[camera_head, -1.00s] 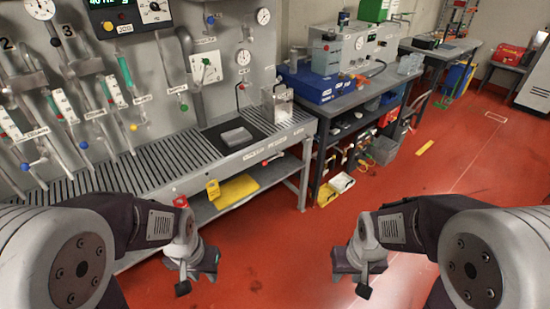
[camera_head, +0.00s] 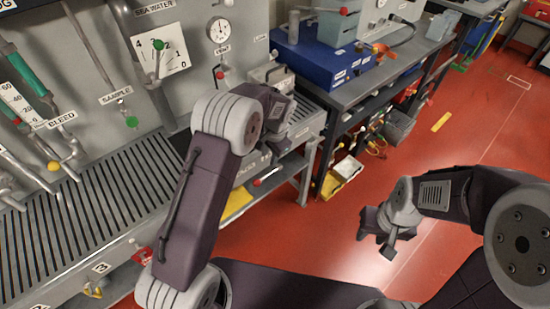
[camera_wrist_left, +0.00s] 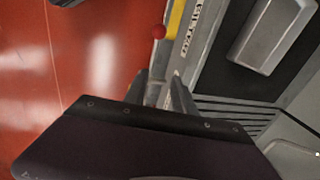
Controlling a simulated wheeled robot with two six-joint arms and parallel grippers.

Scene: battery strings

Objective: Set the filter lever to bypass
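The filter lever is on the bench's front edge; its red ball end (camera_head: 257,183) shows in the head view, just below my left wrist. The red ball (camera_wrist_left: 159,31) also shows in the left wrist view, beside a label strip (camera_wrist_left: 187,35) that seems to read FILTER. My left gripper's two fingers (camera_wrist_left: 161,92) are apart and empty in the wrist view, near the front edge, with the ball beyond their tips. In the head view my left wrist hides the fingers. My right gripper (camera_head: 384,232) hangs over the red floor, away from the bench; its finger gap is unclear.
A grey block (camera_wrist_left: 270,32) lies on the dark mat behind the front edge. A blue box (camera_head: 315,62) stands on the neighbouring bench. A yellow item (camera_head: 236,203) lies below the bench edge.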

